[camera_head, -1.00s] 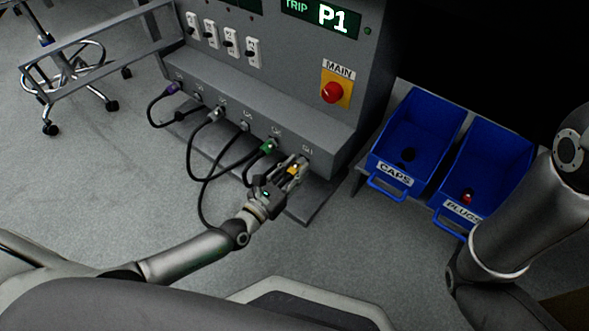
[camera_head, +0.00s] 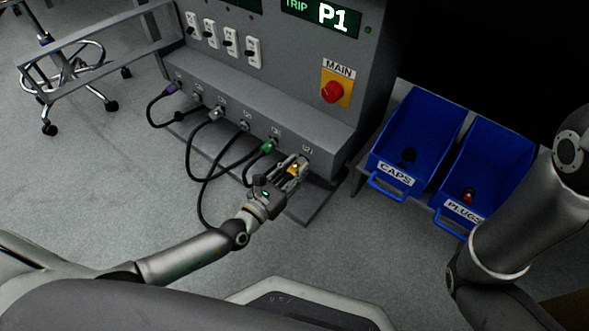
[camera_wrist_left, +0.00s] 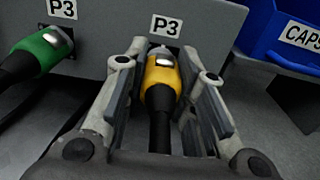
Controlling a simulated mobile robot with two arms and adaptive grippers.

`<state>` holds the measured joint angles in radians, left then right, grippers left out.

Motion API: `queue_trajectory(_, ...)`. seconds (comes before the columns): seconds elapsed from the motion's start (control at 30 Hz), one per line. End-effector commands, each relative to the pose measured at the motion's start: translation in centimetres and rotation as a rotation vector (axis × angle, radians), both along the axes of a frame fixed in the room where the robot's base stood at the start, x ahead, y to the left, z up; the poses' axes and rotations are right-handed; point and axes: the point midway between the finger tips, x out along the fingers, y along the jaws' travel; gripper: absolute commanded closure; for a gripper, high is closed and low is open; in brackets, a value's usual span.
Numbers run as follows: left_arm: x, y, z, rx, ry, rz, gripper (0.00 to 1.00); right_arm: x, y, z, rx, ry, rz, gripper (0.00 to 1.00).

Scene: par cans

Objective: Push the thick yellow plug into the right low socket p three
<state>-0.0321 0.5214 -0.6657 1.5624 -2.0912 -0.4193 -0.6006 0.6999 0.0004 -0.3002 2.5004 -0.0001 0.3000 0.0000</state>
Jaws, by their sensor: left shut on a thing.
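The thick yellow plug (camera_wrist_left: 161,80) with its black cable is between the fingers of my left gripper (camera_wrist_left: 162,95), which is shut on it. In the left wrist view its front end is at the panel, just below the right P3 label (camera_wrist_left: 166,26). The socket itself is hidden behind the plug, so I cannot tell how deep it sits. In the head view the yellow plug (camera_head: 294,168) and my left gripper (camera_head: 290,172) are at the right end of the low socket row. My right gripper is not in view; only my right arm shows.
A green plug (camera_wrist_left: 40,55) sits at the left P3 label. More cabled plugs, one purple (camera_head: 172,88), line the low panel to the left. Blue bins marked CAPS (camera_head: 395,174) and PLUGS (camera_head: 462,211) stand to the right. A red MAIN button (camera_head: 332,92) is above.

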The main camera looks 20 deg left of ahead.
Motion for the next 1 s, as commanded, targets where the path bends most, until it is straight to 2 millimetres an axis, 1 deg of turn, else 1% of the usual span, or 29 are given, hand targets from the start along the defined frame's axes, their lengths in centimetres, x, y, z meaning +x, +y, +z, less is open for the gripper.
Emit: queue_trajectory(1.0, 1.2, -0.4, 0.0, 0.000, 0.000, 0.000, 1.00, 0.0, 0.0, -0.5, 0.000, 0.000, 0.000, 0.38)
